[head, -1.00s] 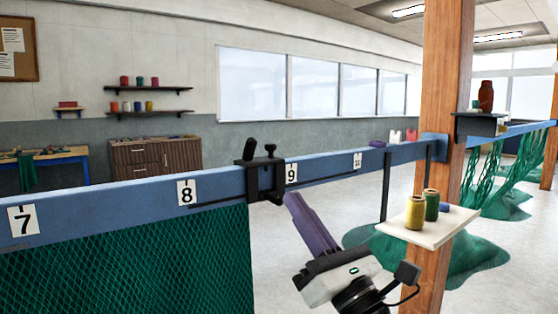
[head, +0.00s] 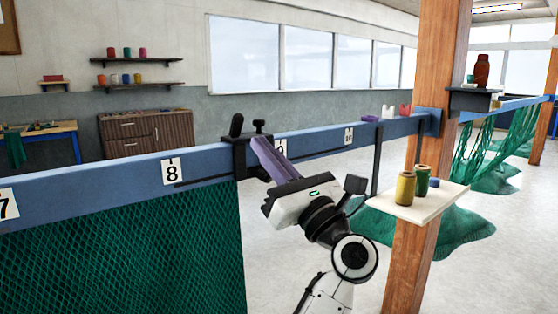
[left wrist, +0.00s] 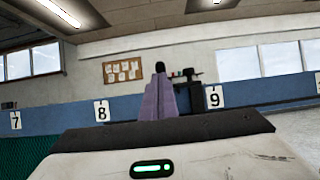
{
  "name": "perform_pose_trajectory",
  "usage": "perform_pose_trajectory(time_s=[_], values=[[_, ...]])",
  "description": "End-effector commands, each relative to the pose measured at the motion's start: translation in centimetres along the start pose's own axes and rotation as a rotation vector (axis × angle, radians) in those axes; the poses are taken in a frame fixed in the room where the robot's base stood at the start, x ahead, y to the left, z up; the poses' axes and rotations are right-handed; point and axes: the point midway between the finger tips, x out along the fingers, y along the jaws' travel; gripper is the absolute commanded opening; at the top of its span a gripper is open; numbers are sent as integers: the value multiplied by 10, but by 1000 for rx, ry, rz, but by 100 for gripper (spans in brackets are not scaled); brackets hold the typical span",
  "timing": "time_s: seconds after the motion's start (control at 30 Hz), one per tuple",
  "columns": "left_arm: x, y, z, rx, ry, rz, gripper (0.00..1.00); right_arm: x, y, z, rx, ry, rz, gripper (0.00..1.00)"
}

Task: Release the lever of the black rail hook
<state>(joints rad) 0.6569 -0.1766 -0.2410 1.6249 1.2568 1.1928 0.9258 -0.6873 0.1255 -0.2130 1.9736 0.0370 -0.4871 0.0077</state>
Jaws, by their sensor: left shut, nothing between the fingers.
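The black rail hook (head: 240,160) is clamped over the blue rail (head: 110,175) between number plates 8 and 9. Its lever (head: 237,124) stands up from the hook's left side, leaning slightly, with a black knob to its right. My left gripper (head: 257,143) has purple fingers, shut and empty, with tips right beside the hook in the head view. I cannot tell whether they touch it. In the left wrist view the shut fingers (left wrist: 160,92) point at the rail and cover part of the hook (left wrist: 191,92). My right gripper is not in view.
A green net (head: 120,255) hangs from the rail at left. A wooden post (head: 432,90) stands at right, with a white shelf (head: 415,205) holding thread spools. Plate 9 is partly covered by my gripper. The floor between net and post is open.

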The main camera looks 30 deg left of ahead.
Motion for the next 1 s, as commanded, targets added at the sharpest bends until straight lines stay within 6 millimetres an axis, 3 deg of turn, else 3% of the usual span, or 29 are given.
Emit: perform_pose_trajectory(time_s=[0.1,0.33,1.0], values=[[26,1,3,2,-2,3,0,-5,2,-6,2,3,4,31],[56,0,1,2,-1,0,0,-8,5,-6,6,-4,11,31],[71,0,-2,6,19,12,0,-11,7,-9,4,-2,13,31]])
